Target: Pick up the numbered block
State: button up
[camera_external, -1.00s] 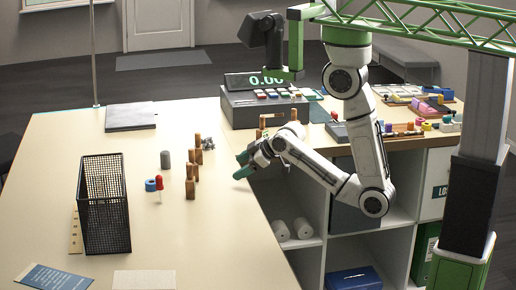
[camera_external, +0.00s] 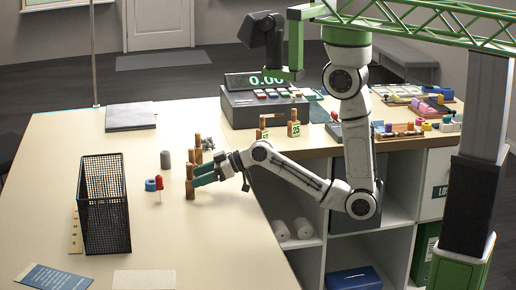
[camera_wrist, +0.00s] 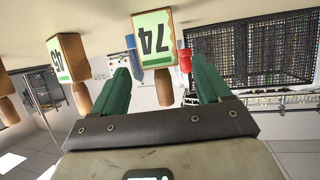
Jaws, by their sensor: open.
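A wooden block with a green-edged card marked 74 (camera_wrist: 155,38) appears upside down in the wrist view; its rounded peg hangs between my finger tips. My gripper (camera_wrist: 160,66) has two green fingers spread apart, one on each side of that peg, with nothing clamped. In the external view my gripper (camera_external: 193,178) reaches left over the table at the nearest wooden block (camera_external: 190,193), its fingers partly hiding it. Contact cannot be told. A second numbered block (camera_wrist: 68,58) is left of the 74 block in the wrist view; its number is hard to read.
More wooden blocks (camera_external: 197,141) stand behind the gripper. A black mesh basket (camera_external: 105,205), blue ring (camera_external: 150,185), red peg (camera_external: 159,183) and grey cylinder (camera_external: 165,159) are to the left. Two numbered blocks, one marked 25 (camera_external: 294,129), stand near the cash register (camera_external: 262,108).

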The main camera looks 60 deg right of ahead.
aim_at(190, 179)
jog(key=shift+p+x, duration=0.35)
jog(key=shift+x, duration=1.65)
jog(key=c, duration=1.1)
